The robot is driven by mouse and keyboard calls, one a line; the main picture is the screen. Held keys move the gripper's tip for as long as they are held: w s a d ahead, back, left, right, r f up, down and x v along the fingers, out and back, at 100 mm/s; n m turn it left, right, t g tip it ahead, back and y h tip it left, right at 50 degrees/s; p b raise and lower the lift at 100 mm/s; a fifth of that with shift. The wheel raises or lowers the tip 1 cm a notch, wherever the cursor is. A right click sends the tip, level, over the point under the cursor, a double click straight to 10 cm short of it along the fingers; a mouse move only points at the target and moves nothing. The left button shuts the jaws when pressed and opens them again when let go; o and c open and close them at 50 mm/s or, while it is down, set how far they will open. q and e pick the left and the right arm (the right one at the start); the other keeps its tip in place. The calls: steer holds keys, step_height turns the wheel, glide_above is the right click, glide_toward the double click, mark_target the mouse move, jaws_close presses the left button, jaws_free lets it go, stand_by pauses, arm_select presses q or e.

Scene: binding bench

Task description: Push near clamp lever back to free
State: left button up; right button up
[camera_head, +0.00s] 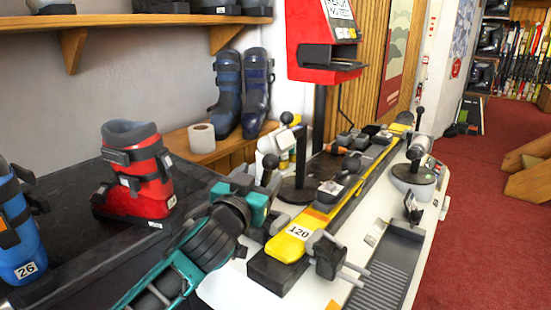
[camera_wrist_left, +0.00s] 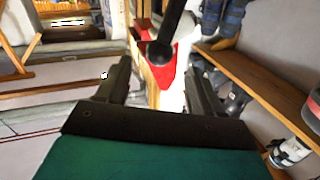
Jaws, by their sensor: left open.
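The near clamp lever (camera_head: 270,162) is a dark stick with a round black knob, standing beside the yellow ski. My left gripper (camera_head: 258,192), teal and dark grey, is open right at this lever. In the left wrist view the lever's black ball knob (camera_wrist_left: 160,54) hangs from the top edge into the gap between the open fingers (camera_wrist_left: 160,78). I cannot tell whether a finger touches it. The lever's lower part is hidden by my gripper in the head view. My right gripper is not in view.
The yellow ski (camera_head: 300,231), labelled 120, lies along the white bench (camera_head: 238,285). A further clamp with a black-knobbed lever (camera_head: 419,112) stands on its right. A red boot (camera_head: 152,190) and blue boot (camera_head: 18,245) stand left on a dark top. A red machine (camera_head: 325,45) stands behind.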

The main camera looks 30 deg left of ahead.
mark_target(269, 165)
arm_select(q)
steer(key=x, duration=0.9)
steer(key=shift+w, duration=0.2)
steer(key=shift+f, duration=0.1)
jaws_close()
